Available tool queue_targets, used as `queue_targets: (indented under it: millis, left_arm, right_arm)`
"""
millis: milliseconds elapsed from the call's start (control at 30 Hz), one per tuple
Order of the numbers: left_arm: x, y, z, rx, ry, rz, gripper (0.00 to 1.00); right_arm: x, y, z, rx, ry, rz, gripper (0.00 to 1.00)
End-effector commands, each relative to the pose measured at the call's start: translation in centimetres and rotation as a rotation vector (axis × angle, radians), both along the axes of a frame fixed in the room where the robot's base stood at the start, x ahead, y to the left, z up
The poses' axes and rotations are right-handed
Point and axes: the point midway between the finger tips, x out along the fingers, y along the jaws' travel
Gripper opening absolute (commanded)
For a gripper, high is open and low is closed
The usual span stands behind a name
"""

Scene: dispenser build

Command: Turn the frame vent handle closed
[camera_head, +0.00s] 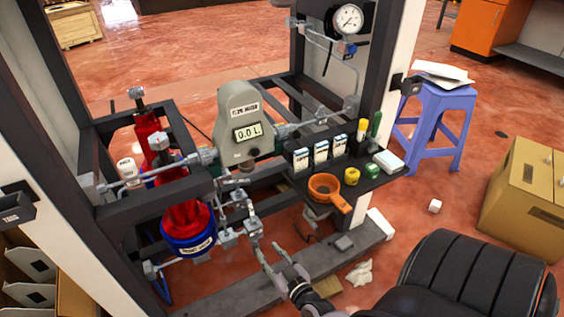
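My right gripper (270,252) reaches in from the lower right, low inside the dark frame. Its fingers look apart, with nothing seen between them. The fingertips are just below a silver valve fitting (252,228) on the lower piping; I cannot tell whether they touch it. A small valve with a blue part (349,48) is below the gauge on the upper right post. No label marks the frame vent handle, so I cannot tell which fitting it is. My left gripper is not in view.
A grey meter (239,115) reads 0.0 L. Red cylinders (186,213) stand left, among pipes. A purple stool (435,120) and cardboard box (520,205) stand right.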

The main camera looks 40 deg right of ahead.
Motion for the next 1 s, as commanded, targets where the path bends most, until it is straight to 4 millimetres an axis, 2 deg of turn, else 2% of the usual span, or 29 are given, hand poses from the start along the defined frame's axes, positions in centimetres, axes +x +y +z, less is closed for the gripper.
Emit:
queue_targets:
  millis: [33, 267, 600, 800, 1000]
  left_arm:
    - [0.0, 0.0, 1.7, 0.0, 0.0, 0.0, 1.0]
    - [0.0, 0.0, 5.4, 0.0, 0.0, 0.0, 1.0]
    - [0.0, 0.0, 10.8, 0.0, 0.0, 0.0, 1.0]
    - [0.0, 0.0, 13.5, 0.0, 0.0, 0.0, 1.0]
    - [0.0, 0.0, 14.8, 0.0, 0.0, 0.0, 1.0]
  right_arm:
    - [-0.3, 0.4, 0.5, 0.001, 0.029, 0.012, 0.33]
    - [-2.2, 1.9, -1.0, 0.003, 0.16, 0.066, 0.33]
    - [-6.2, 3.9, -2.9, 0.011, 0.366, 0.134, 0.33]
    - [-8.8, 4.9, -3.8, 0.014, 0.477, 0.166, 0.33]
    - [-10.5, 5.5, -4.5, 0.017, 0.544, 0.182, 0.33]
